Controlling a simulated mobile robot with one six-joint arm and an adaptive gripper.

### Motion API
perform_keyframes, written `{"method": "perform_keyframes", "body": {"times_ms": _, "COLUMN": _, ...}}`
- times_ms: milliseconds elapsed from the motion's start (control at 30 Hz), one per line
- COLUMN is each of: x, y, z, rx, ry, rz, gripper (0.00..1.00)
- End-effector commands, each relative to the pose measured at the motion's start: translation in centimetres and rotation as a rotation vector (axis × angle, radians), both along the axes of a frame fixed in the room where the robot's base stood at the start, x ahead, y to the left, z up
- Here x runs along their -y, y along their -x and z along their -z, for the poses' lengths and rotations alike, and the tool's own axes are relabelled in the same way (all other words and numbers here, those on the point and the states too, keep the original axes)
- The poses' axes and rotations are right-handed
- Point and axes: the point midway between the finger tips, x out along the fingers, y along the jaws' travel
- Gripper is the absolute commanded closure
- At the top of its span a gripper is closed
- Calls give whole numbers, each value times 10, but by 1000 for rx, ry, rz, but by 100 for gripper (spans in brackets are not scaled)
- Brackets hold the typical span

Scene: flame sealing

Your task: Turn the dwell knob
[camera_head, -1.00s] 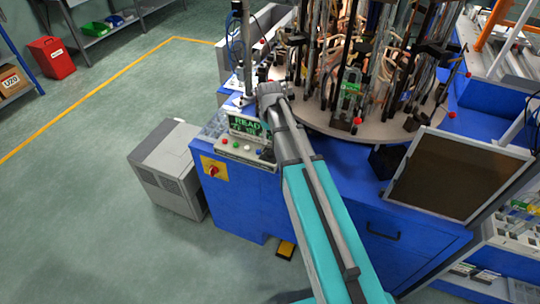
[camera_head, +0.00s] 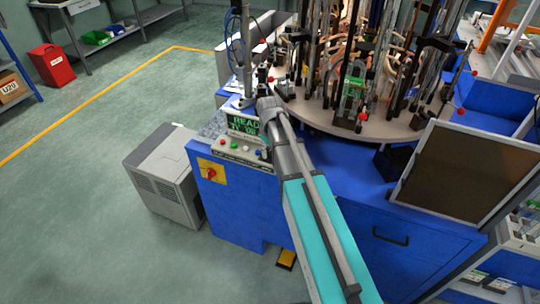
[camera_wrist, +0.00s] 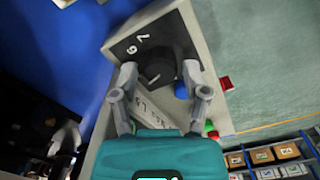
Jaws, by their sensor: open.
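In the head view the control box (camera_head: 228,151) sits at the left corner of the blue machine, with a green-lit display (camera_head: 243,125). My arm covers the box's right end there, hiding the knob and my fingertips.
A round turntable (camera_head: 325,118) crowded with rods and clamps stands behind. A tilted dark screen (camera_head: 470,174) is at the right.

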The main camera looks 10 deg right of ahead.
Motion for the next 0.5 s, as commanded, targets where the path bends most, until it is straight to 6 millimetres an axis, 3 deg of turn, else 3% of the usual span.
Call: {"method": "perform_keyframes", "body": {"times_ms": 500, "x": 0, "y": 0, "z": 5, "rx": 0, "ry": 0, "rz": 0, "gripper": 43}}
